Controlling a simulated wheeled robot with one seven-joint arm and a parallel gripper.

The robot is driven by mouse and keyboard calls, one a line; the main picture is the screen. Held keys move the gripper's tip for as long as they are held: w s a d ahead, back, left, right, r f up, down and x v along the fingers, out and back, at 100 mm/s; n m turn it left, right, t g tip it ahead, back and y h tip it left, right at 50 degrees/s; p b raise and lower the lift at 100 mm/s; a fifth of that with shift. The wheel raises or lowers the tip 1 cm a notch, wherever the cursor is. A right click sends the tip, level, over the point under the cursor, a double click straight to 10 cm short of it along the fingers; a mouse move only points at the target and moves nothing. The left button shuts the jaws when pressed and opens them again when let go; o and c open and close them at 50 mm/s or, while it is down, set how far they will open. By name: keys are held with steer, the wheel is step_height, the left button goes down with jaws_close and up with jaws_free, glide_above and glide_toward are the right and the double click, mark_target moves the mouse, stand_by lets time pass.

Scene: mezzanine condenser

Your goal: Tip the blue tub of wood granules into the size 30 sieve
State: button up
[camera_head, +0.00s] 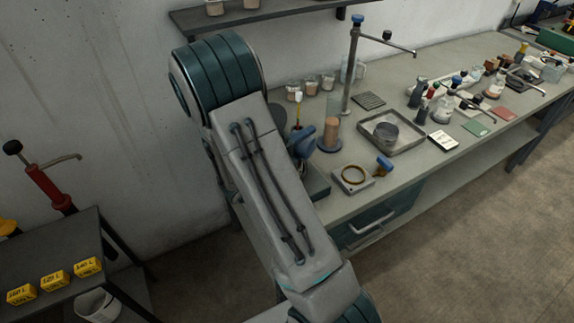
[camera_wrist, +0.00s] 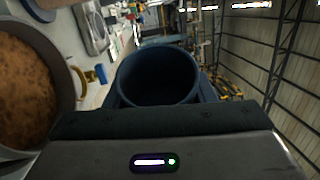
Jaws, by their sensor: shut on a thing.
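My gripper (camera_wrist: 160,108) is shut on the blue tub (camera_wrist: 155,72), whose round mouth and dark inside face the wrist camera. No granules show in the dark inside. In the head view, a blue shape (camera_head: 303,140), probably the tub, shows behind my arm, which hides much there.
A blue-topped post (camera_head: 350,70), a brown cylinder (camera_head: 332,132) and a metal tray (camera_head: 414,145) stand on the bench (camera_head: 455,85). A brass ring (camera_head: 353,183) lies near the front edge. Bottles and small items crowd the right side. A wall shelf (camera_head: 270,15) hangs above.

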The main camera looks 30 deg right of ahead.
mark_target(310, 154)
steer(key=shift+s+d+f+m+y+b, duration=0.1)
steer(key=shift+s+f+m+y+b, duration=0.15)
steer(key=shift+m+b, duration=0.45)
steer(key=shift+d+f+m+y+b, duration=0.15)
steer(key=shift+f+m+b, duration=0.2)
steer(key=shift+b, duration=0.6)
steer(key=shift+s+d+r+m+p, duration=0.1)
steer(key=shift+s+r+m+p, duration=0.15)
steer(key=shift+s+p, duration=0.1)
steer(key=shift+s+d+r+m+g+y+p, duration=0.2)
steer(key=shift+s+d+m+g+y+p, duration=0.1)
steer(key=shift+m+y+p, duration=0.4)
steer(key=shift+r+m, duration=0.25)
steer(key=shift+m, duration=0.35)
step_height(310, 154, down, 2)
steer(key=shift+s+f+m+y+b, duration=0.1)
steer(key=shift+m+y+b, duration=0.6)
steer(key=shift+m, duration=0.5)
steer(key=shift+s+d+f+m+t+y+b, duration=0.15)
steer(key=shift+m+t+b, duration=0.1)
steer(key=shift+m, duration=0.15)
steer(key=shift+s+m+t+y+b, duration=0.15)
steer(key=shift+m+b, duration=0.1)
steer(key=shift+m, duration=0.15)
steer(key=s+d+f+m+t+y+b, duration=0.2)
steer(key=s+f+m+b, duration=0.2)
steer(key=b, duration=0.7)
steer(key=shift+d+f+m+y, duration=0.3)
steer(key=shift+f+m, duration=0.2)
steer(key=shift+f, duration=0.35)
